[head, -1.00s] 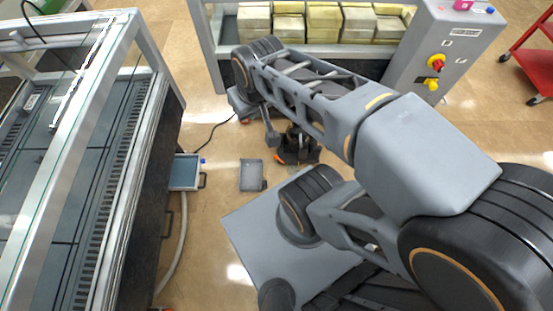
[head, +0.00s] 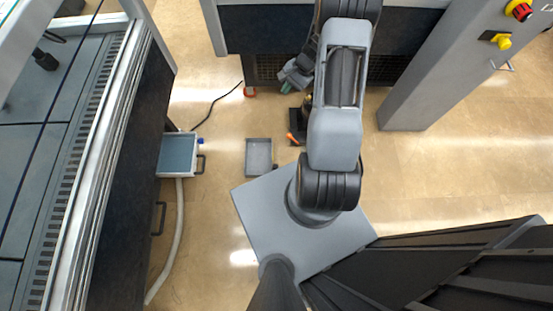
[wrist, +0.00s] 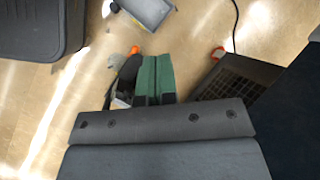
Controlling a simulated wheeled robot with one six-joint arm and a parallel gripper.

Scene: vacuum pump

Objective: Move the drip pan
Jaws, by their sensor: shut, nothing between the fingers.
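A shallow grey rectangular pan (head: 258,155), which I take as the drip pan, lies on the floor left of my base. Part of a grey tray-like thing (wrist: 150,10), probably the same pan, shows at the top of the wrist view. My gripper (head: 286,87) is up and slightly right of the pan in the head view, apart from it. Its green fingers (wrist: 155,78) are together with nothing between them. A small dark pump-like unit with an orange part (head: 297,132) stands right of the pan, partly hidden by my arm.
A blue-grey tray with a handle (head: 178,155) sits against the left bench (head: 120,150), near a pale hose (head: 178,230). A black cable (head: 212,112) runs to an orange ring (head: 249,91). A grey control post (head: 430,80) stands right. Floor between tray and pan is clear.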

